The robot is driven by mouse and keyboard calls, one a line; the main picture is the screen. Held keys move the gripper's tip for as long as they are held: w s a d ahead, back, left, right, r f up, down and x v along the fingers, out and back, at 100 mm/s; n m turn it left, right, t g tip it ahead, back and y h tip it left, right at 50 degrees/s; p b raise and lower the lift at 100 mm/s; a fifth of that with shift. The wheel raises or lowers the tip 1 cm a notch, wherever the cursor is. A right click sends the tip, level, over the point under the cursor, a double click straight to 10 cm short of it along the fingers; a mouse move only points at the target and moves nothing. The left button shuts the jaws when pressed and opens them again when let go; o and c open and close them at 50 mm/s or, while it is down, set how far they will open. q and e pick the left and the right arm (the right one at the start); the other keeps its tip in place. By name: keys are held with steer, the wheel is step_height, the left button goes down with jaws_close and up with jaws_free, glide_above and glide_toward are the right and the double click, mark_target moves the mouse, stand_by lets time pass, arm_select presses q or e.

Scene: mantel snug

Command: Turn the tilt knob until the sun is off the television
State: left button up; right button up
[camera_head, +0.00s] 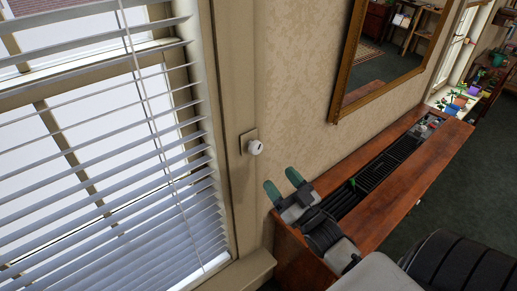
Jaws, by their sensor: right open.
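The tilt knob (255,147) is a small white round knob on a square plate on the window frame's right side. The blinds (110,160) hang in the window at the left, with gaps showing between the slats. My right gripper (283,189) is below and slightly right of the knob, apart from it. Its two green-tipped fingers are spread and empty. My left gripper is not in view. I cannot make out the television in this view.
A wooden cabinet (432,150) with a dark slatted grille on top runs along the wall below a gold-framed mirror (395,45). A window sill (238,272) juts out below the blinds. Potted plants (460,100) stand far right. Dark green carpet (425,208) is clear at right.

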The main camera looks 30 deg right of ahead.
mark_target(258, 151)
steer(key=p+x, duration=0.3)
steer(key=x, duration=0.6)
steer(key=shift+w, duration=0.6)
steer(key=c, duration=0.9)
steer(key=m+h+p, duration=0.1)
steer(key=m+h, duration=0.1)
steer(key=m, duration=0.1)
steer(key=o, duration=0.9)
steer(key=shift+s, duration=0.1)
